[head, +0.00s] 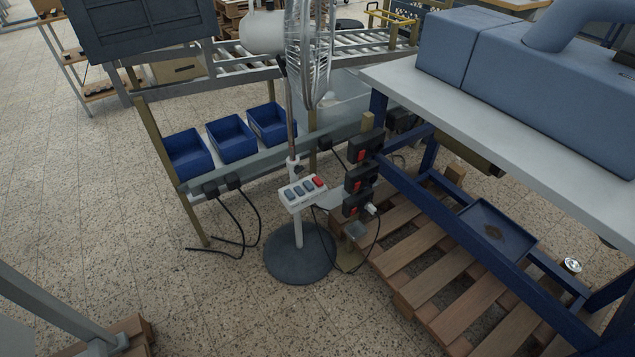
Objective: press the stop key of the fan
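A standing fan (291,125) stands upright on a round dark base (300,257) in the middle of the head view. Its caged head (308,50) is seen nearly edge-on and is cut off by the top edge. A white key box (303,201) sits partway up its pole, facing me. The box carries several grey-blue keys (297,190) in a row and one red key (318,182) at the right end. Any lettering on the keys is too small to read. My gripper is not in this view.
Dark socket boxes with red switches (360,178) hang just right of the key box, with cables below. A workbench (520,115) stands right, above a wooden pallet (430,270). Blue bins (232,138) sit behind left.

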